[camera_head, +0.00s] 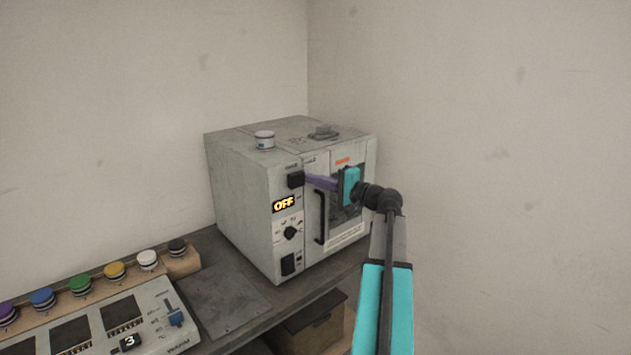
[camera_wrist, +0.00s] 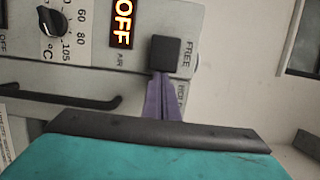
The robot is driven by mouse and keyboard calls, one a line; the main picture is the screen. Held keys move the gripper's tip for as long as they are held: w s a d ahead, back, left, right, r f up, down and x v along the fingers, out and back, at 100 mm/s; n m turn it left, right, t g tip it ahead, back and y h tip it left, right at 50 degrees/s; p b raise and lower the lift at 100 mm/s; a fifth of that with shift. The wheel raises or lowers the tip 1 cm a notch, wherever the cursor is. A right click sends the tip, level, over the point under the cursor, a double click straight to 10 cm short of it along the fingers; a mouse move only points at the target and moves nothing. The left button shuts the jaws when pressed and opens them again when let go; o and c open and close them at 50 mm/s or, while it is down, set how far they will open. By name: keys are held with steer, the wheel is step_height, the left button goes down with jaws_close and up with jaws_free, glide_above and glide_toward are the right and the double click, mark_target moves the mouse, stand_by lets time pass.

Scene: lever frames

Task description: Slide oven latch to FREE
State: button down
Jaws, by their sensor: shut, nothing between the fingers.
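The oven (camera_head: 245,205) is a worn grey box on the bench in the corner. Its latch is a black square knob (camera_head: 296,180) at the upper front, above the lit OFF display (camera_head: 284,204). In the wrist view the latch knob (camera_wrist: 165,53) sits beside the printed word FREE (camera_wrist: 189,47); a second label is partly hidden by my fingers. My gripper (camera_head: 308,180) has purple fingers, shut and empty, with the tips right at the knob. In the wrist view the fingertips (camera_wrist: 162,75) meet the knob's lower edge; I cannot tell if they touch.
A dark door handle (camera_head: 320,216) stands out from the oven front below my gripper. A dial (camera_head: 291,233) and a switch (camera_head: 288,264) lie lower on the panel.

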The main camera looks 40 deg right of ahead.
steer(key=shift+a, duration=0.1)
steer(key=s+d+b, duration=0.4)
steer(key=s+d, duration=0.2)
steer(key=s, duration=0.4)
stand_by(0.6)
steer(key=shift+s, duration=0.15)
stand_by(0.4)
